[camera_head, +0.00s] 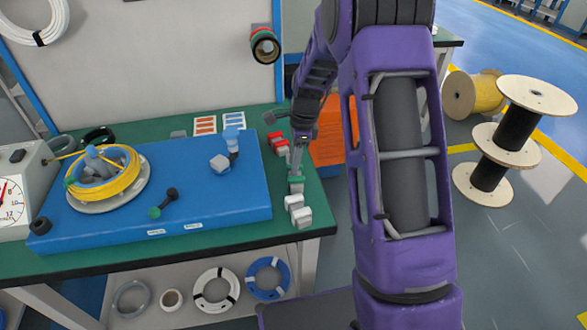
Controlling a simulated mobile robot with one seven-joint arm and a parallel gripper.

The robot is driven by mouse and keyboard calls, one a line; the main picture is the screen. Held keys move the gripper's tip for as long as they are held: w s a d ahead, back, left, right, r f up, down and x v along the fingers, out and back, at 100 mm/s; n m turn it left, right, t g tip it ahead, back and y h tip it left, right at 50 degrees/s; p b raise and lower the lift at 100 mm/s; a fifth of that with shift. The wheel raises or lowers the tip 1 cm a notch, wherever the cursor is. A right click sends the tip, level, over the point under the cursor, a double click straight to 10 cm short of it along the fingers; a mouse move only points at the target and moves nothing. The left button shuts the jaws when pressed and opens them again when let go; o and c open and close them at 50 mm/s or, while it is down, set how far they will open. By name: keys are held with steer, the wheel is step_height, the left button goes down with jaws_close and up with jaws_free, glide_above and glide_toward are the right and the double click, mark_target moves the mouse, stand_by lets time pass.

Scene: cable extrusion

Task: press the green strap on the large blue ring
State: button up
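My gripper (297,172) points down at the right end of the green bench top, small and partly merged with my purple arm. A small green strap piece (296,185) is right at its fingertips; I cannot tell whether it is gripped or only beneath them. Red pieces (278,142) lie just behind it and white pieces (298,211) just in front. A blue ring (268,278) with white bands is under the bench; no green strap shows on it. A yellow coil (122,178) sits around a blue hub on a round plate at left, with a small green bit at its left edge.
A blue board (190,205) covers much of the bench and carries a blue upright fixture (232,140) and a dark-and-green handle (163,203). A gauge box (18,190) stands at far left. Cable reels (500,145) stand on the floor at right.

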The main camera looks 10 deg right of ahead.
jaws_close()
step_height(320, 180, up, 8)
steer(key=p, duration=0.6)
stand_by(0.5)
